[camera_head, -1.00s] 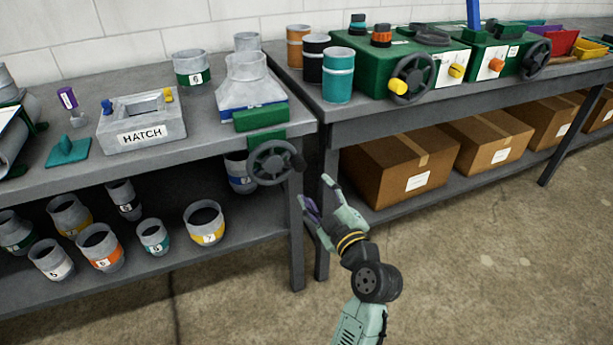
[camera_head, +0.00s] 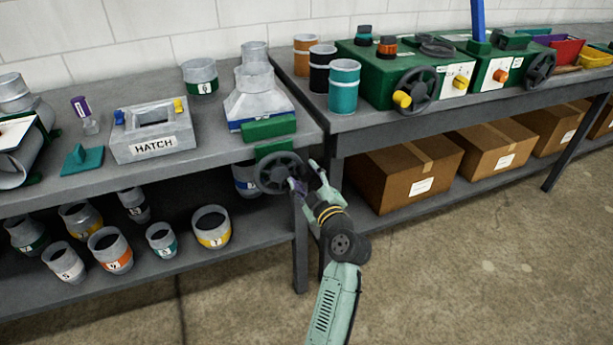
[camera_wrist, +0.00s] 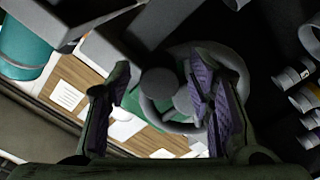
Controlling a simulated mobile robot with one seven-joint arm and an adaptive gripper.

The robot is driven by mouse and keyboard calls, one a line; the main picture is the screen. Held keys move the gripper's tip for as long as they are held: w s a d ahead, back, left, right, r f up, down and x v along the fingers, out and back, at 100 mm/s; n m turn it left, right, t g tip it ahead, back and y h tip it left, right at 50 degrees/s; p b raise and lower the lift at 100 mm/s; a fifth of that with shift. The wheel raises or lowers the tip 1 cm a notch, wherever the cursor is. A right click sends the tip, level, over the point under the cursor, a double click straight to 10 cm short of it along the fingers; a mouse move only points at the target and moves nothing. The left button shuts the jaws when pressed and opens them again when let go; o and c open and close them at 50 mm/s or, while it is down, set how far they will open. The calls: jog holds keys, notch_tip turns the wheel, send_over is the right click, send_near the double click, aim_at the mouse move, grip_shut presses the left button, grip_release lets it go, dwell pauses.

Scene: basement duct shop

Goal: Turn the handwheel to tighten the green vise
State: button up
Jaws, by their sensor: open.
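The green vise (camera_head: 268,128) is fixed at the front edge of the left bench, with a lower green jaw below the upper one. Its dark grey handwheel (camera_head: 268,174) faces out from the bench edge. My gripper (camera_head: 304,175) is at the right side of the wheel, by its rim. In the wrist view my gripper (camera_wrist: 158,108) has its purple-padded fingers spread apart. The handwheel (camera_wrist: 178,128) shows between and behind the fingers there, with its round knob (camera_wrist: 159,83) between them. I cannot tell whether a finger touches the wheel.
A grey duct transition (camera_head: 256,98) stands behind the vise, and the HATCH box (camera_head: 152,135) is left of it. Several numbered duct pieces sit on the lower shelf. Bench legs are close to my arm. Cardboard boxes (camera_head: 410,175) lie under the right bench; the floor in front is clear.

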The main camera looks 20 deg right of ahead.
jog(key=shift+c, duration=0.4)
grip_shut()
dwell(0.4)
